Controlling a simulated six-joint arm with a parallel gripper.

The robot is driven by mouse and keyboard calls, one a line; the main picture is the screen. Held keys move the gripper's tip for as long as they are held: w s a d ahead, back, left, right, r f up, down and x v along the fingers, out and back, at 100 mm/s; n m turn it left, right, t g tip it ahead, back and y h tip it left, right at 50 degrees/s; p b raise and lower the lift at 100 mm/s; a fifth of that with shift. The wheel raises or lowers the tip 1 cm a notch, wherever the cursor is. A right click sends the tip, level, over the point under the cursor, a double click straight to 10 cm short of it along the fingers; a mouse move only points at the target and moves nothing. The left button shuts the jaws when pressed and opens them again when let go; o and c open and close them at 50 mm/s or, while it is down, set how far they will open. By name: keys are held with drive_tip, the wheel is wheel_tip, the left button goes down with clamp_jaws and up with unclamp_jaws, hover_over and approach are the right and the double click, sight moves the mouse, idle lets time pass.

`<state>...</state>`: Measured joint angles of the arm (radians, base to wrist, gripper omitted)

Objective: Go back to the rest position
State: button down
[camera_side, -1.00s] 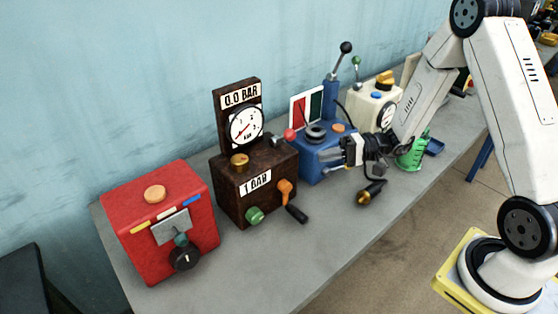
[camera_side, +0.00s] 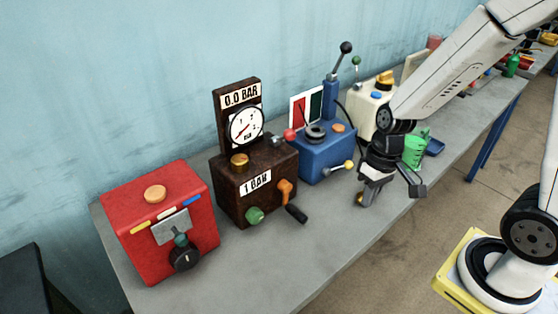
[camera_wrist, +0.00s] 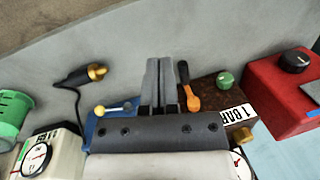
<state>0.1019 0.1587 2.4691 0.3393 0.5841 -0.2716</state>
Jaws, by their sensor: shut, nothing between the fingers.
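My gripper (camera_side: 390,191) hangs over the front part of the grey bench, in front of the blue unit (camera_side: 327,160). It points down, and its fingers are shut with nothing between them. In the wrist view the two fingers (camera_wrist: 159,82) lie side by side over the bench. The blue unit's yellow-knobbed lever (camera_wrist: 101,110) shows just left of them, and the orange-handled lever (camera_wrist: 186,88) of the brown box just right. In the side view my arm hides part of the cream unit (camera_side: 366,108).
On the bench stand the red box (camera_side: 160,225), the brown gauge box (camera_side: 250,190) and a green jug (camera_side: 414,150). A black cable tool with a brass tip (camera_wrist: 75,77) lies on the bench. The bench's front middle (camera_side: 330,235) is clear.

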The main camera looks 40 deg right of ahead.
drive_tip(key=shift+w+d+r+n+t+h, duration=0.15)
drive_tip(key=shift+w+r+n+t+h, duration=0.25)
drive_tip(key=shift+r+t+h, duration=0.25)
drive_tip(key=shift+w+d+r+n+t+h, duration=0.1)
drive_tip(key=shift+w+r+n+t+h, duration=0.2)
drive_tip(key=shift+w+r+t+h, duration=0.35)
drive_tip(key=shift+s+f, duration=0.15)
drive_tip(key=shift+s, duration=0.1)
